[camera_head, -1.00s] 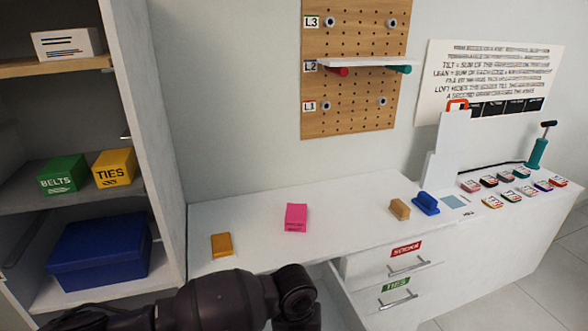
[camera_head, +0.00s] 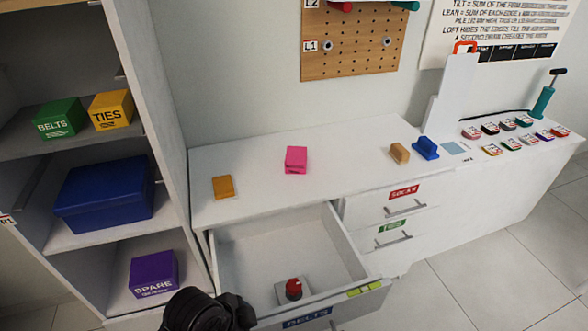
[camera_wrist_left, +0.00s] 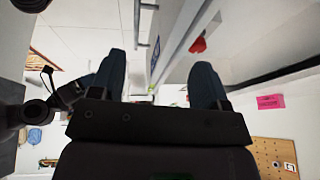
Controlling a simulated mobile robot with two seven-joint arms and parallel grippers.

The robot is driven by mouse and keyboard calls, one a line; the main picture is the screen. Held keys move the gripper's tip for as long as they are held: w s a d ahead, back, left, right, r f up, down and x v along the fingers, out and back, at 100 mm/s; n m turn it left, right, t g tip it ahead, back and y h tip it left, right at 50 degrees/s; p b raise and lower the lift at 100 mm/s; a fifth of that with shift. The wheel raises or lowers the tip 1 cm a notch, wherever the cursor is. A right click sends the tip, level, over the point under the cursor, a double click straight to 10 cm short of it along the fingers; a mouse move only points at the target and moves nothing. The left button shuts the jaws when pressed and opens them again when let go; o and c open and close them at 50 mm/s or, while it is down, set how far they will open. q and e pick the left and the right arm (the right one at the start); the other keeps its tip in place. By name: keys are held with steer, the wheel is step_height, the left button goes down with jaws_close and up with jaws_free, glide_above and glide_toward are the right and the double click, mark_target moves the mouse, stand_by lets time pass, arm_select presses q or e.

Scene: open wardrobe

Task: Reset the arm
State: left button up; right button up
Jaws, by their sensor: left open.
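My left arm (camera_head: 205,311) shows as a dark link at the bottom of the head view, just left of the open drawer; its gripper is out of that view. In the left wrist view the left gripper (camera_wrist_left: 160,78) is open, its two dark fingers wide apart with nothing between them. The open drawer (camera_head: 240,252) has a blue BELTS label on its front and holds a red-topped object (camera_head: 293,288). A red object also shows beyond the fingers in the left wrist view (camera_wrist_left: 198,45). My right gripper is not seen.
The white counter (camera_head: 350,150) carries a pink box (camera_head: 295,160), an orange block (camera_head: 222,187), a tan block (camera_head: 399,153) and a blue block (camera_head: 425,148). Wardrobe shelves at left hold a blue box (camera_head: 104,193) and a purple SPARE box (camera_head: 154,273). Floor at right is clear.

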arm_select(q)
steer(key=s+a+r+n+y, duration=0.1)
steer(key=s+a+n+y, duration=0.2)
steer(key=s+a+n, duration=0.5)
steer(key=s+a+r+n+y, duration=0.15)
steer(key=s+a+n, duration=0.35)
steer(key=a, duration=0.6)
steer(key=w+f+t, duration=0.7)
steer(key=f+t, duration=0.1)
steer(key=f, duration=0.2)
steer(key=shift+w+d+f+t, duration=0.3)
steer(key=shift+w+d+f, duration=0.05)
